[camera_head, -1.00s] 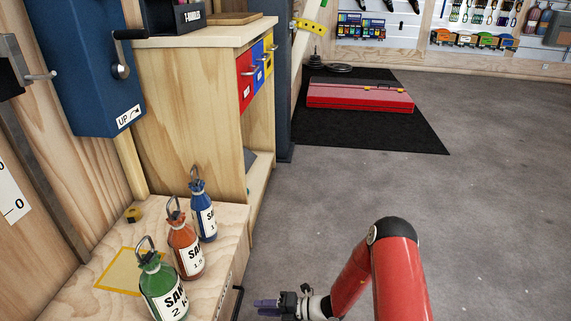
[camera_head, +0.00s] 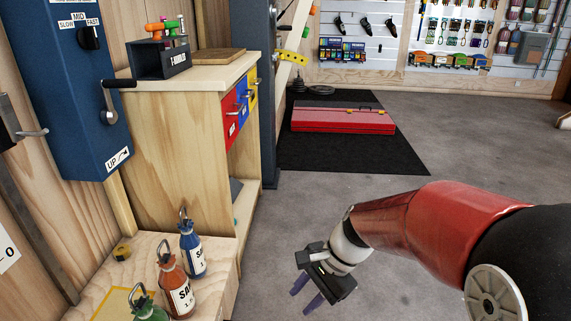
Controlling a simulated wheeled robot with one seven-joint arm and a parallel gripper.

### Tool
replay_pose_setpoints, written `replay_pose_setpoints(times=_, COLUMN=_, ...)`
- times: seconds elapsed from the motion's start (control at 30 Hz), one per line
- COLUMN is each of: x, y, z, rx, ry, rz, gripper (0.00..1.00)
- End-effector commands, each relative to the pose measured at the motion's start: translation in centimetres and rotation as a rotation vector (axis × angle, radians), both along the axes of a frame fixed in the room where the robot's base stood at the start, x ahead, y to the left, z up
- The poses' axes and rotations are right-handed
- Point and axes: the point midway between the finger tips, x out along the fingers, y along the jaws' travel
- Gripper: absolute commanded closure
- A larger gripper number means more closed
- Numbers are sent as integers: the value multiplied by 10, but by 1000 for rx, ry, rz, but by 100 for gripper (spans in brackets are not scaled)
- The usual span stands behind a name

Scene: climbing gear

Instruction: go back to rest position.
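My gripper (camera_head: 307,292) is at the lower middle of the head view, over the bare floor to the right of the low wooden bench. Its two purple fingertips point down and left with a gap between them, and nothing shows between them. My red arm reaches in from the lower right. No object is in contact with the gripper.
The bench (camera_head: 143,246) at lower left bears a blue bottle (camera_head: 192,252), an orange bottle (camera_head: 176,289) and a green bottle (camera_head: 148,311). A wooden cabinet (camera_head: 178,140) stands behind. A red case (camera_head: 343,120) lies on a black mat (camera_head: 395,160). The grey floor (camera_head: 475,140) is clear at right.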

Motion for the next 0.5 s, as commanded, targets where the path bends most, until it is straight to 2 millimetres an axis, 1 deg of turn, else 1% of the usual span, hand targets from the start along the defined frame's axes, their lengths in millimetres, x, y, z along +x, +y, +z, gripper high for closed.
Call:
replay_pose_setpoints(times=0.03, x=-10, y=-10, z=23, rx=-46, ry=-90, rz=71, gripper=68)
replay_pose_setpoints(times=0.2, x=-45, y=-46, z=72, rx=-229, ry=-350, rz=325, gripper=68)
replay_pose_setpoints(times=0.3, x=-65, y=-67, z=97, rx=-348, ry=-485, rz=466, gripper=68)
replay_pose_setpoints(times=0.4, x=-84, y=-85, z=116, rx=-461, ry=-590, rz=589, gripper=68)
replay_pose_setpoints(times=0.5, x=-97, y=-99, z=129, rx=-554, ry=-663, rz=683, gripper=68)
